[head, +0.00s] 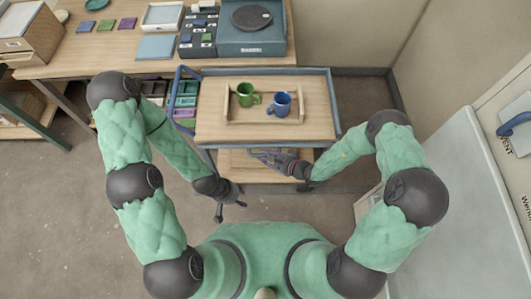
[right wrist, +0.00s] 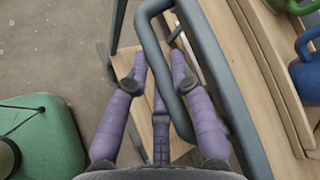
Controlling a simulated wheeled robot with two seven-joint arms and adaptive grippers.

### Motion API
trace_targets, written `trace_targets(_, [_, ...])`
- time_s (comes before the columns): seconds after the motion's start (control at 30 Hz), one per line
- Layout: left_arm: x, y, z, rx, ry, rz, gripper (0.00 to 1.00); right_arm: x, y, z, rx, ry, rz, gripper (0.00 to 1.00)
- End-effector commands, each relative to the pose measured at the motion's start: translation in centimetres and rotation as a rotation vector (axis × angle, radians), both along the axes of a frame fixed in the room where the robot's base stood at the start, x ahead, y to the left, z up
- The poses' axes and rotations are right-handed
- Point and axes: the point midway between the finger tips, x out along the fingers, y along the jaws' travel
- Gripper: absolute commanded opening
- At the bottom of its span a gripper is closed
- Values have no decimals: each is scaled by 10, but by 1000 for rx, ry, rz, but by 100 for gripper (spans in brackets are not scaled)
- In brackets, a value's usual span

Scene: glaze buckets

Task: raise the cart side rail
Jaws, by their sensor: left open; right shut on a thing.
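The cart (head: 210,128) has a wooden top edged with blue-grey metal and stands in front of me. Its side rail is a blue-grey tube; the right wrist view shows its rounded loop (right wrist: 150,35) along the near edge, below the top. My right gripper (head: 258,154) is at that near edge, shut on the rail. In the right wrist view the tube passes between the fingers of this gripper (right wrist: 155,75). In the head view the rail is mostly hidden. My left gripper (head: 228,207) is open and empty, low in front of the cart and apart from it.
A wooden tray (head: 232,118) on the cart holds a green mug (head: 246,94) and a blue mug (head: 281,103). A workbench (head: 100,52) with a scale (head: 250,38) stands behind. A whitish panel (head: 460,190) is at right. The floor at left is clear.

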Motion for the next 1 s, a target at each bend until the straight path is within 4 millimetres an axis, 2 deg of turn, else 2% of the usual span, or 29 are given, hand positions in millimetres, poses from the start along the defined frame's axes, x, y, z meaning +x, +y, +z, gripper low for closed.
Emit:
trace_targets(0.03, [0,0,10,0,0,0,45,3,0,9,-1,40,0,0])
trace_targets(0.2, [0,0,23,0,0,0,45,5,0,14,-1,189,1,0])
trace_targets(0.6, [0,0,42,0,0,0,45,13,0,23,-1,461,0,0])
trace_targets(1.0, [0,0,55,0,0,0,45,17,0,27,-1,633,0,0])
